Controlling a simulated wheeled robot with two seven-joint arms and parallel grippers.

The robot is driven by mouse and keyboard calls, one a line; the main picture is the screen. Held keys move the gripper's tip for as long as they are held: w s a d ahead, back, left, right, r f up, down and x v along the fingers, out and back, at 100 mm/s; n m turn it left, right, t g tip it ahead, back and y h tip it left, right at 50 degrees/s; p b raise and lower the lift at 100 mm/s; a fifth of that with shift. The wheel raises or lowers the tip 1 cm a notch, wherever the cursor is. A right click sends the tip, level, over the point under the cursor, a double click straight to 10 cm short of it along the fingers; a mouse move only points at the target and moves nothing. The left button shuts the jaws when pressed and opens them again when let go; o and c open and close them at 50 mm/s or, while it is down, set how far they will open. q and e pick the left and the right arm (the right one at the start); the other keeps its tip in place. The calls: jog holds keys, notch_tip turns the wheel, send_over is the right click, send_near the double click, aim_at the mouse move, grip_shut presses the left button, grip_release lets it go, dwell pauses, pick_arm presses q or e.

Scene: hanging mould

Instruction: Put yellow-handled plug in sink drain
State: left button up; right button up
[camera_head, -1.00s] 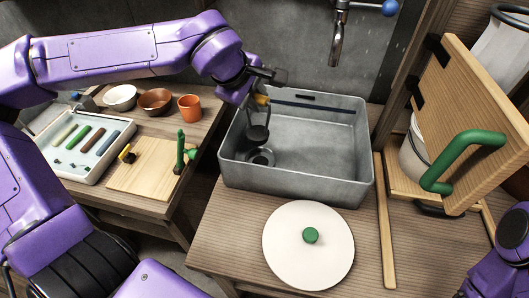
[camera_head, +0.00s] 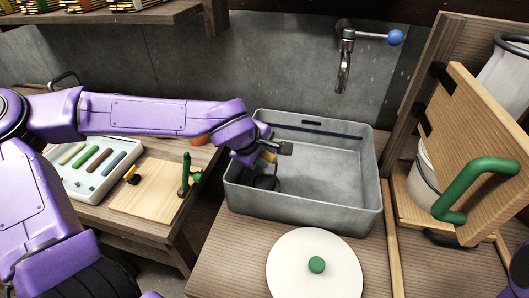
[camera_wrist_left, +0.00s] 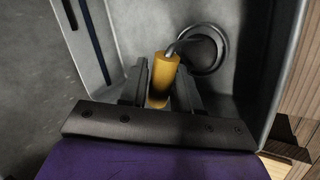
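The yellow-handled plug (camera_head: 265,182) is in the left part of the grey sink (camera_head: 330,219), its dark disc low near the sink floor. My left gripper (camera_head: 279,152) reaches in over the sink's left side. In the left wrist view its fingers (camera_wrist_left: 161,88) are closed around the yellow handle (camera_wrist_left: 163,67). A thin stem runs from the handle to a dark round shape (camera_wrist_left: 204,49), where plug and drain overlap. I cannot tell whether the plug is seated or just above the drain. My right gripper is out of view; only a bit of my right arm shows at the right edge.
A faucet (camera_head: 344,75) with a blue knob hangs above the sink. A white round lid (camera_head: 300,270) with a green knob lies in front. A wooden board (camera_head: 467,140) with a green handle stands at right. A tray (camera_head: 92,193) and cutting board (camera_head: 145,203) are at left.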

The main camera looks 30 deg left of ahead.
pick_arm(q)
jog(key=shift+o, duration=1.2)
jog(key=shift+r, duration=0.4)
jog(key=d+p+v, duration=0.1)
jog(key=v, duration=1)
jog(key=shift+s+a+r+p, duration=0.3)
jog(key=shift+a+r, duration=0.05)
jog(key=shift+a, duration=0.15)
